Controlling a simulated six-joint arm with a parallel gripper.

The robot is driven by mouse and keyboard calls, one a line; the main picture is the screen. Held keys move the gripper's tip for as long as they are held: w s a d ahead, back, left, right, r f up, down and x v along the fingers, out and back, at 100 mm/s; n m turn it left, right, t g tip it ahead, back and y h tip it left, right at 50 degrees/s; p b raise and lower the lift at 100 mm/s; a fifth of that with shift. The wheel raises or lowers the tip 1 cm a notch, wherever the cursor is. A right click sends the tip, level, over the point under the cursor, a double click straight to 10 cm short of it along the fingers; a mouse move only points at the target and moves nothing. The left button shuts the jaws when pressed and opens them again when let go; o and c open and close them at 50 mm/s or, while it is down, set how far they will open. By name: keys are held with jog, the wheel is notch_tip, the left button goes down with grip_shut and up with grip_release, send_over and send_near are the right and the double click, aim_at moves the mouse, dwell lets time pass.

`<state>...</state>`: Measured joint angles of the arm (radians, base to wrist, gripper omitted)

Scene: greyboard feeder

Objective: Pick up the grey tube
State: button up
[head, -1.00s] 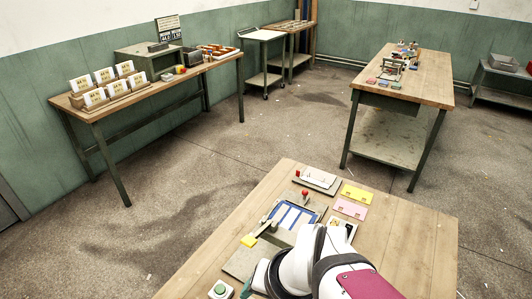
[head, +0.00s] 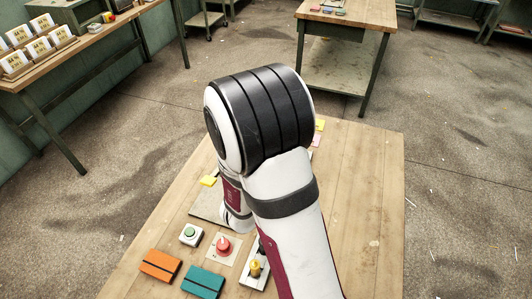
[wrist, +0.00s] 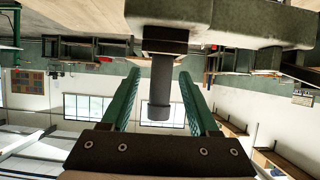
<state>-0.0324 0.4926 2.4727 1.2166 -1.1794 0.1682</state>
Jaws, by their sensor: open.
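In the wrist view, which appears upside down, the dark grey tube (wrist: 161,88) is in the middle. One end meets a dark block (wrist: 165,41) on a grey housing (wrist: 225,20); the other end is free and points toward the gripper's base. My gripper (wrist: 159,74) is open, with one green finger on each side of the tube in the picture. Gaps show between the tube and both fingers. How deep the tube sits between them is hard to tell. In the head view my arm hides the gripper, and I do not see the tube.
In the head view, a green button (head: 190,235), a red button (head: 224,246), an orange case (head: 161,265) and a teal case (head: 203,281) lie on the near wooden table (head: 365,200). A yellow-topped device (head: 256,268) stands beside my arm. The table's right side is clear.

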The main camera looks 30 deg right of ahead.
jog(key=shift+x, duration=0.9)
grip_shut()
